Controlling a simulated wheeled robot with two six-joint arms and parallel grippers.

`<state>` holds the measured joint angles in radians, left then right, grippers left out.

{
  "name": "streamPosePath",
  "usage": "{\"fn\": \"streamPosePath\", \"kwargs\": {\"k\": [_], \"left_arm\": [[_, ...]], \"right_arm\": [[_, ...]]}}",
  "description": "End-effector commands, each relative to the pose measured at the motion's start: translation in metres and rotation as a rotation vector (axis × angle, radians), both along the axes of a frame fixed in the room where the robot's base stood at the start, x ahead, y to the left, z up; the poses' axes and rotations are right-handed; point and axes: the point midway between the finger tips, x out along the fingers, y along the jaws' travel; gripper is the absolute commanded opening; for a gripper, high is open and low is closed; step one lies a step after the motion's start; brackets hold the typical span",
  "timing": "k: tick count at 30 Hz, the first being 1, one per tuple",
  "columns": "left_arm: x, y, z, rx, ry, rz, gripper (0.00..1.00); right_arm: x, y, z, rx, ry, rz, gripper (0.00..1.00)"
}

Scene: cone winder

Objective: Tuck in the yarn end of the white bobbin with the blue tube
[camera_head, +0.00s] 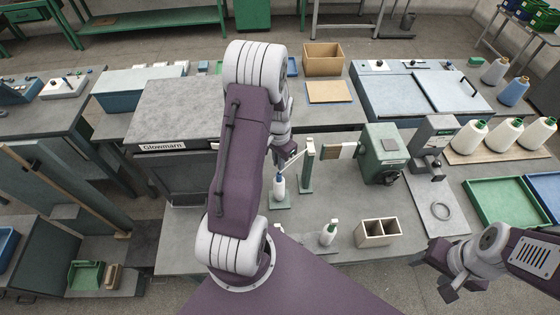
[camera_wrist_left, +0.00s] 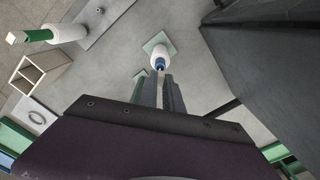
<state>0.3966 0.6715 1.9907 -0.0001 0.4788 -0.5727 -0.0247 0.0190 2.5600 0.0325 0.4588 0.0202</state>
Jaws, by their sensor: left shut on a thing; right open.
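The white bobbin with the blue tube (camera_head: 279,187) stands on a small green plate (camera_head: 284,205) on the grey table. It also shows in the left wrist view (camera_wrist_left: 158,54), blue end toward my fingers. My left gripper (camera_head: 283,165) comes down from above and is shut at the blue tube's top. Its narrow fingers (camera_wrist_left: 160,76) meet the blue end in the left wrist view. I cannot tell whether the bobbin is lifted off the plate. No loose yarn end can be made out. My right gripper (camera_head: 449,284) is open and empty at the lower right.
A green post (camera_head: 307,165) stands close right of the held bobbin. A green machine (camera_head: 384,155) is to the right, a dark cabinet (camera_head: 180,170) left. Table between is bare.

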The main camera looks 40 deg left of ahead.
Motion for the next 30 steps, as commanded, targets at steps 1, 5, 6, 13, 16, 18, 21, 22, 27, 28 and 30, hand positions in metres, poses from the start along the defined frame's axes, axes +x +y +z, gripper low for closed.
{"fn": "streamPosePath", "kwargs": {"k": [1, 5, 6, 13, 16, 18, 21, 22, 27, 28, 30], "left_arm": [[0.000, 0.000, -0.013, 0.000, 0.001, 0.000, 0.00], [0.000, 0.000, -0.026, 0.000, 0.000, 0.000, 0.00], [0.000, 0.000, -0.027, 0.000, 0.000, 0.000, 0.00], [0.000, 0.000, -0.025, 0.000, 0.000, 0.001, 0.00], [0.000, 0.000, -0.025, 0.000, 0.000, 0.001, 0.00], [0.000, -0.001, -0.027, 0.000, 0.001, 0.001, 0.00], [-0.001, -0.001, -0.029, -0.001, 0.001, 0.001, 0.00], [-0.001, -0.001, -0.030, -0.001, 0.001, 0.001, 0.00], [-0.001, -0.001, -0.030, -0.001, 0.001, 0.001, 0.00], [-0.001, -0.001, -0.030, -0.001, 0.001, 0.001, 0.00], [-0.001, -0.001, -0.030, -0.001, 0.001, 0.001, 0.00]], "right_arm": [[0.000, 0.000, -0.012, 0.000, 0.000, 0.000, 0.58], [0.000, 0.000, -0.024, 0.000, 0.000, 0.000, 0.58], [0.000, 0.000, -0.025, 0.000, 0.000, 0.000, 0.58], [0.000, 0.000, -0.022, 0.000, 0.000, 0.000, 0.58], [0.000, 0.000, -0.022, 0.000, 0.000, 0.000, 0.58], [0.000, 0.000, -0.023, 0.000, 0.000, 0.000, 0.58], [0.000, 0.000, -0.024, 0.000, 0.000, 0.000, 0.58], [0.000, 0.000, -0.025, 0.000, 0.000, 0.000, 0.58], [0.000, 0.000, -0.025, 0.000, 0.000, 0.000, 0.58], [0.000, 0.000, -0.025, 0.000, 0.000, 0.000, 0.58], [0.000, 0.000, -0.025, 0.000, 0.000, 0.000, 0.58]]}}
